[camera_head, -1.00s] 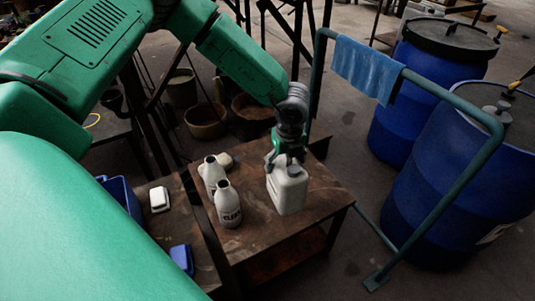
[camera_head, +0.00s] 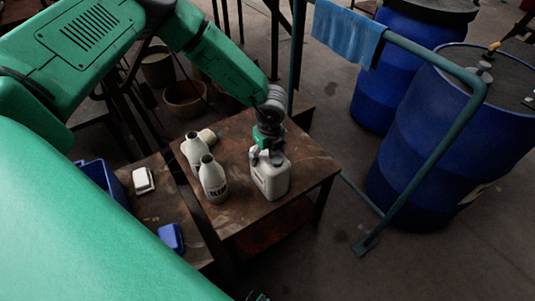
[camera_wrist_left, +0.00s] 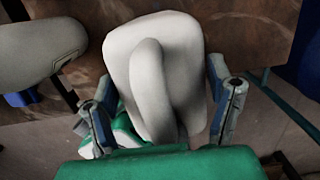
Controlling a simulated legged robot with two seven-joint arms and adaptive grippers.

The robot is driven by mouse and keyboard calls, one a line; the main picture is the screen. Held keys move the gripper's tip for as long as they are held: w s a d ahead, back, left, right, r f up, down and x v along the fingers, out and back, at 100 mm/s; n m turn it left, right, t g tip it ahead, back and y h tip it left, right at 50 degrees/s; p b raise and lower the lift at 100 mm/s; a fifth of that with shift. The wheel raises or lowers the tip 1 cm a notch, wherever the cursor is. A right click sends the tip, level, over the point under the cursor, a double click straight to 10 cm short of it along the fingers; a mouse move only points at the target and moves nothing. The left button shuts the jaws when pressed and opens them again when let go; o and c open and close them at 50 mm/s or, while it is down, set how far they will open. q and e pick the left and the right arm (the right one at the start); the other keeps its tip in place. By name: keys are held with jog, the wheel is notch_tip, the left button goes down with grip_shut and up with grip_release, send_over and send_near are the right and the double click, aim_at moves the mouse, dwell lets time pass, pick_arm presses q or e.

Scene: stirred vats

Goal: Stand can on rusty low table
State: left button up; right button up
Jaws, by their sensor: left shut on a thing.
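The white can (camera_head: 270,177), a squarish jug with a moulded handle, is upright at the right part of the rusty low table (camera_head: 312,172). I cannot tell whether its base touches the top. My left gripper (camera_head: 267,153) reaches down from above and is shut on the can's upper part. In the left wrist view the can (camera_wrist_left: 185,55) and its handle lie between the two fingers (camera_wrist_left: 165,112). The fingers hide part of the can's top. My right gripper cannot be made out; only a small dark green piece shows at the head view's bottom edge.
Two pale bottles (camera_head: 213,180) (camera_head: 194,150) stand left of the can, with another pale container (camera_head: 207,135) behind. A lower surface at left holds a white box (camera_head: 143,180) and a blue item (camera_head: 171,238). A teal rail (camera_head: 425,165) and blue drums (camera_head: 425,150) stand right.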

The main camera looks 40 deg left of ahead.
pick_arm(q)
jog(key=shift+a, duration=0.1)
pick_arm(e)
jog(key=shift+a, duration=0.1)
pick_arm(q)
jog(key=o, duration=1.7)
jog(key=shift+a, duration=0.15)
jog(key=shift+c, duration=0.2)
pick_arm(e)
jog(key=shift+a+r, duration=0.1)
jog(key=shift+a, duration=0.1)
